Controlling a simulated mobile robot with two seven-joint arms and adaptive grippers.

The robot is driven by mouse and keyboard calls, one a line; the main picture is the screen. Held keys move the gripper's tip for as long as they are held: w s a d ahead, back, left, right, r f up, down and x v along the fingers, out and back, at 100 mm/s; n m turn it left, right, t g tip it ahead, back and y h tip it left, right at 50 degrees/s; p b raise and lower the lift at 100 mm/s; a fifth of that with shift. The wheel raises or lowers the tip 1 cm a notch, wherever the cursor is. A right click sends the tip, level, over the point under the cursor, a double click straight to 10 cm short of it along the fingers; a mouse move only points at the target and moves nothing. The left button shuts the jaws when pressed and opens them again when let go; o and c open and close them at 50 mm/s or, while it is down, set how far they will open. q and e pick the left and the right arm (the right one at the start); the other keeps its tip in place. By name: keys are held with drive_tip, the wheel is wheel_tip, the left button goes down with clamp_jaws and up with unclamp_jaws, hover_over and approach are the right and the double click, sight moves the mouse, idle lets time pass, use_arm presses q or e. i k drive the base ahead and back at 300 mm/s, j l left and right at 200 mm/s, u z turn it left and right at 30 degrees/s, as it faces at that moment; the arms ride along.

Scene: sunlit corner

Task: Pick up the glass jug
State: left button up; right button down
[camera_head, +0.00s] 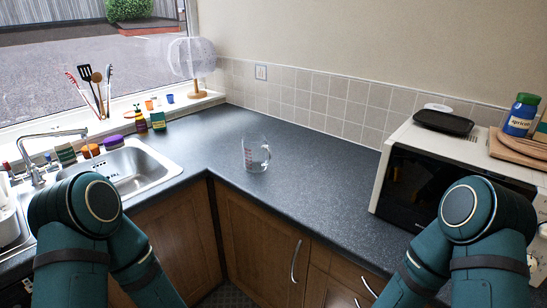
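The glass jug (255,156) stands upright on the dark countertop (310,163), near the inner corner of the worktop. It is clear, with red markings on its side and a handle on its right. My left and right arms come in from the lower left and lower right, both bent down with their elbows showing. Neither gripper is in view, and neither arm touches the jug.
A sink (140,166) with a tap (38,150) is on the left. A white microwave (436,165) stands on the right, with a black tray (443,122) on top. Bottles and tubs line the sill behind the sink. The counter around the jug is clear.

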sight(255, 146)
drive_tip(key=z, duration=1.55)
drive_tip(key=k+j+z, duration=0.1)
drive_tip(key=j+z, duration=0.25)
drive_tip(key=j, duration=1)
drive_tip(key=k+j, duration=0.1)
drive_tip(key=j, duration=0.4)
